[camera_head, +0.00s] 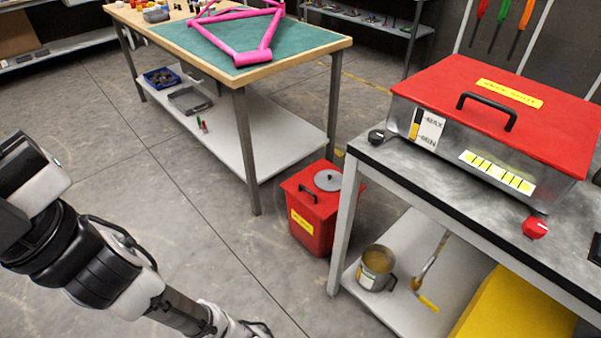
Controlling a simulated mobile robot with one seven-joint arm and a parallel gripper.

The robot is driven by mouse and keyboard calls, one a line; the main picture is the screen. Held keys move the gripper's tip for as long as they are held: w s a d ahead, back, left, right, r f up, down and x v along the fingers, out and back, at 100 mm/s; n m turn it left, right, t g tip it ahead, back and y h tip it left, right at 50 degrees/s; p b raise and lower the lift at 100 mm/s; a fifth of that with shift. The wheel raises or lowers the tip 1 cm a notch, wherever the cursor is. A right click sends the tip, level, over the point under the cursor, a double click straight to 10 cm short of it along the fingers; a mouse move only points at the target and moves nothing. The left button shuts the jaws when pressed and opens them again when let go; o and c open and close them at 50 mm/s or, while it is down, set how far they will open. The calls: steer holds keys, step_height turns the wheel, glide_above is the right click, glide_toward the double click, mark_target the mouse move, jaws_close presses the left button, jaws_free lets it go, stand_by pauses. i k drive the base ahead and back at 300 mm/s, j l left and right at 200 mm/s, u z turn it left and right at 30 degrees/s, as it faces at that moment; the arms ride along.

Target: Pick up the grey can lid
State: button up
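A round grey lid (328,180) with a small knob lies on top of the red bin (315,231), towards its right side and beside the bin's black handle. The red bin stands on the floor between the two tables. The metal can (377,264) on the lower shelf at right is open at the top and shows yellow-brown contents. My arm reaches in from the left, and its far end runs out of the bottom edge. My gripper's fingers are not visible, well short of the grey lid.
The steel-topped table (388,172) at right carries a large red-lidded tank (530,110). A brush (428,268) lies on its lower shelf. The workbench (262,69) at back holds a pink bicycle frame (240,50). The floor left of the bin is clear.

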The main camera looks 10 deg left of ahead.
mark_target(329, 180)
steer(key=i+j+u, duration=0.3)
steer(key=u, duration=0.15)
steer(key=i+j+u, duration=0.15)
steer(key=i+u, duration=0.35)
steer(key=i+j+u, duration=0.2)
steer(key=i, duration=0.3)
steer(key=i+u, duration=0.15)
steer(key=i, duration=0.3)
steer(key=i+z, duration=0.2)
steer(key=z, duration=0.2)
steer(key=i+j+z, duration=0.1)
steer(key=z, duration=0.25)
steer(key=i+j+z, duration=0.15)
steer(key=i+z, duration=0.35)
steer(key=z, duration=0.75)
steer(key=i+j+z, duration=0.1)
steer(key=z, duration=0.3)
steer(key=i+j+z, duration=0.1)
steer(key=z, duration=0.25)
steer(key=i+j+z, duration=0.15)
steer(key=z, duration=0.25)
steer(key=i+j+z, duration=0.1)
steer(key=z, duration=0.25)
steer(key=i+j+z, duration=0.2)
steer(key=j+z, duration=0.2)
